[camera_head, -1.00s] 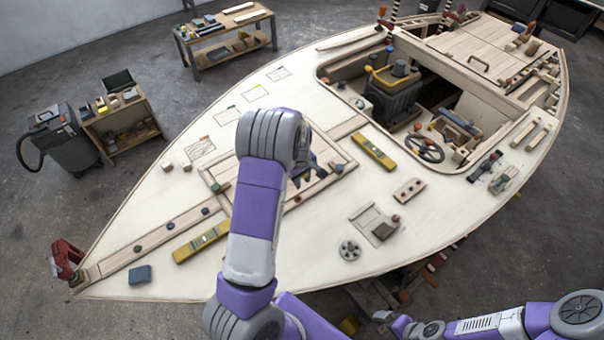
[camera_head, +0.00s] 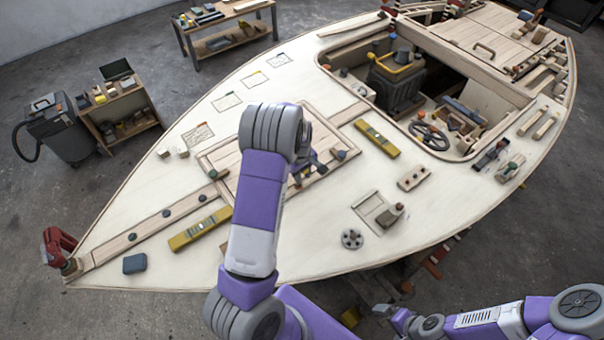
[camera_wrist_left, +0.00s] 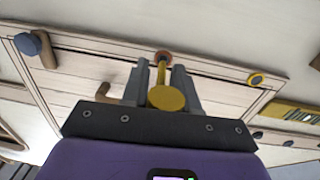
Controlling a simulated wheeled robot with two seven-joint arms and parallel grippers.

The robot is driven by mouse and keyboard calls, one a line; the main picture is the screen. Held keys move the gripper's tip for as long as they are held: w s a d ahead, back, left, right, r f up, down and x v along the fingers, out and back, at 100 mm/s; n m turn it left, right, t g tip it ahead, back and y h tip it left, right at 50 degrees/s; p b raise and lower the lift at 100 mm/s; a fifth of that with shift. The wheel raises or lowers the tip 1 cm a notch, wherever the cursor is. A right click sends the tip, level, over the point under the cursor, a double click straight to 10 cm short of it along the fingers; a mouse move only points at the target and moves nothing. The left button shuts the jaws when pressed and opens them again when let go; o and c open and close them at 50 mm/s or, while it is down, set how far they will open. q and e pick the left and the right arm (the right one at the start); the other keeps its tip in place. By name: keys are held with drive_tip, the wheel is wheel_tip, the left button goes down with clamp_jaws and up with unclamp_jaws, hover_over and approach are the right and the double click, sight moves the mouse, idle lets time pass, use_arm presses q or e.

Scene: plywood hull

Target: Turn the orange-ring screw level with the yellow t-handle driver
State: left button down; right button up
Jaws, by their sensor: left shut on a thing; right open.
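My left gripper (camera_wrist_left: 160,88) is shut on the yellow t-handle driver (camera_wrist_left: 166,98); it also shows in the head view (camera_head: 308,168) over the hatch panel. The driver's round yellow end faces the wrist camera, and its shaft runs away between the fingers. The orange-ring screw (camera_wrist_left: 163,55) lies at the far end of the shaft in the wrist view. The driver covers part of the ring, and I cannot tell whether the tip is seated or how high the screw stands. My forearm hides this spot in the head view. My right gripper (camera_head: 388,314) is open, low beside the hull.
The hatch panel (camera_wrist_left: 75,65) has a blue-topped handle (camera_wrist_left: 30,45) and a yellow-ring screw (camera_wrist_left: 256,79). Yellow levels lie on the deck at left (camera_head: 200,228) and right (camera_head: 377,138). The open cockpit (camera_head: 350,75) is farther back.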

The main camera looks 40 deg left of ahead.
use_arm(q)
drive_tip(key=n+p, duration=0.2)
drive_tip(key=n, duration=0.1)
drive_tip(key=w+n+p, duration=0.1)
drive_tip(key=n, duration=0.2)
drive_tip(key=shift+r+n+p, duration=0.15)
drive_tip(key=shift+n+p, duration=0.15)
drive_tip(key=shift+p, duration=0.05)
drive_tip(key=shift+w+a+n, duration=0.1)
drive_tip(key=shift+n, duration=0.3)
drive_tip(key=shift+y, duration=0.3)
drive_tip(key=shift+f, duration=0.4)
drive_tip(key=shift+f+b, duration=0.4)
